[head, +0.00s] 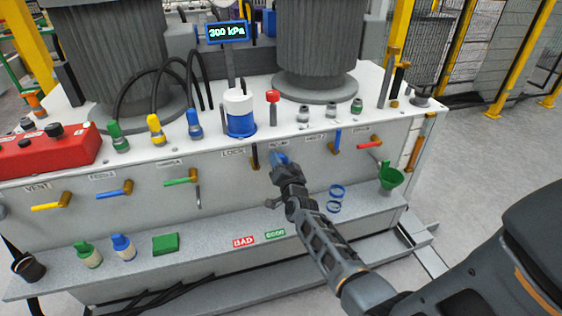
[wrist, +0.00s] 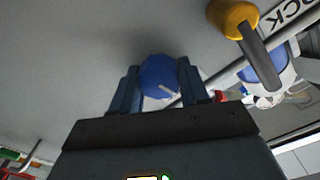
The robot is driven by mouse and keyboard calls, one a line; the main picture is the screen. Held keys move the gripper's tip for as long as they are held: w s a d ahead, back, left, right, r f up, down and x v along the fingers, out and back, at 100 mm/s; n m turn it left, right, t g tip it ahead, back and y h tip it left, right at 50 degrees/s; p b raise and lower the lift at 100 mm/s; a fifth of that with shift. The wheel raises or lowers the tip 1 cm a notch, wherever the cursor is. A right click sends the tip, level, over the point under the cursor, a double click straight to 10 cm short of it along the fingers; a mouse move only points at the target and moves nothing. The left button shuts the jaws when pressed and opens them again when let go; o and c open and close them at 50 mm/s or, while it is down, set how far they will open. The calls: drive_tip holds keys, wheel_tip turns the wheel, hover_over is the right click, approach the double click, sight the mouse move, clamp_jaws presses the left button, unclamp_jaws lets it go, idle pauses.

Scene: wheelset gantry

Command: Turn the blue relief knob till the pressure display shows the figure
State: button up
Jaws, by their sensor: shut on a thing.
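The blue relief knob (wrist: 159,78) sits on the front panel, with a pale mark on its face. In the head view the knob (head: 280,158) is mostly covered by my gripper. My gripper (wrist: 160,88) has one finger on each side of the knob and is shut on it. It also shows in the head view (head: 284,165), reaching up to the panel from the lower right. The pressure display (head: 227,31) stands on a post above the bench and reads 300 kPa.
The lock lever (head: 255,157) is just left of the knob, and a blue-handled valve (head: 337,141) is to its right. Open floor lies to the right.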

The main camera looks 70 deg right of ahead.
drive_tip(key=shift+n, duration=0.3)
drive_tip(key=o, duration=1.1)
drive_tip(key=shift+c, duration=0.2)
drive_tip(key=shift+a, duration=0.1)
drive_tip(key=v, duration=0.7)
drive_tip(key=shift+s+a, duration=0.25)
